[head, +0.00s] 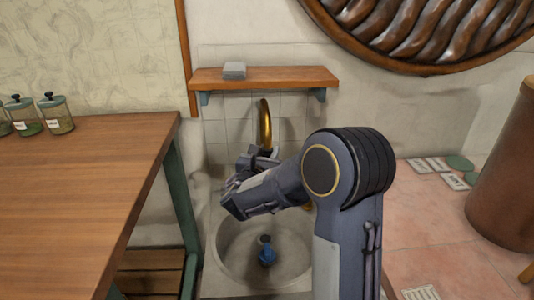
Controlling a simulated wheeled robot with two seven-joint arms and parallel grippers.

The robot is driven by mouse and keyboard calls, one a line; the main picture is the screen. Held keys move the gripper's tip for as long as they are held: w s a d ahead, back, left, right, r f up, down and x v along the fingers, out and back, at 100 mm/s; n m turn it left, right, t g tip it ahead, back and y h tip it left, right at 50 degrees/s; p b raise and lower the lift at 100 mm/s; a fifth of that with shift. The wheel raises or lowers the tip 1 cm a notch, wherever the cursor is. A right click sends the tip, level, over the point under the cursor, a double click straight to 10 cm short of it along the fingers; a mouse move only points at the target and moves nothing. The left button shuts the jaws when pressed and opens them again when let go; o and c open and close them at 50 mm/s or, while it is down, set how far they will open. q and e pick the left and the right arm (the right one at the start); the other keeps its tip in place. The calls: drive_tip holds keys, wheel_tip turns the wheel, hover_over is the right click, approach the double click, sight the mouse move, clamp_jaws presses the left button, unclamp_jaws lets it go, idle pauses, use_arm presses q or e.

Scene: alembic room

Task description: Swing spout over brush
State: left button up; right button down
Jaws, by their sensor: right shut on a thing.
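The brass spout (265,118) rises behind the sink in a curved neck, and its lower part is hidden behind my right gripper. My right gripper (257,157) is at the spout, shut on it, with my forearm covering much of the contact. A blue brush (267,254) lies in the basin of the round sink (227,250), below and in front of the spout. My left gripper is not in view.
A wooden shelf (290,77) with a grey block (234,70) is on the wall above the spout. A wooden table (80,190) with glass jars (56,113) stands left of the sink. A brown barrel (505,175) stands at the right.

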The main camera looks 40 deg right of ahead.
drive_tip(key=c, duration=1.1)
unclamp_jaws()
drive_tip(key=shift+s+d, duration=0.15)
drive_tip(key=shift+d, duration=0.1)
drive_tip(key=shift+a, duration=0.15)
drive_tip(key=shift+s+a, duration=0.15)
drive_tip(key=shift+a, duration=0.15)
drive_tip(key=p+v, duration=0.1)
drive_tip(key=v, duration=0.6)
